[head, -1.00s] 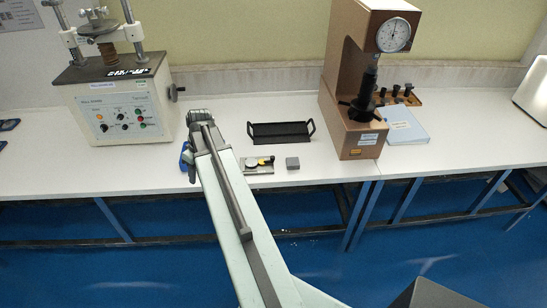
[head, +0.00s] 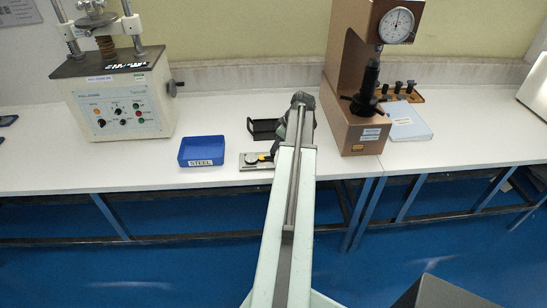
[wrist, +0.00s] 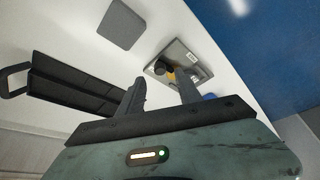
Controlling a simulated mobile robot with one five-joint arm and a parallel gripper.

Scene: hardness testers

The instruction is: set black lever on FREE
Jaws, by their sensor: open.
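A dark lever-like part (head: 174,88) sticks out from the right side of the white testing machine (head: 118,98) at the left of the bench. I cannot read any FREE mark. A small metal plate with a round yellow-and-black part (head: 256,160) lies on the bench; it also shows in the wrist view (wrist: 180,62). My gripper (wrist: 162,88) is open and empty in the wrist view, with that plate beyond its fingertips. In the head view my arm's end is over the bench in front of the black tray, well right of the white machine; its fingers are not clear there.
A blue STEEL bin (head: 202,151) stands left of the plate. A black handled tray (head: 262,130) is partly behind my arm. A grey block (wrist: 122,24) lies near the plate. A brown hardness tester (head: 362,110) and light-blue folder (head: 408,122) stand to the right.

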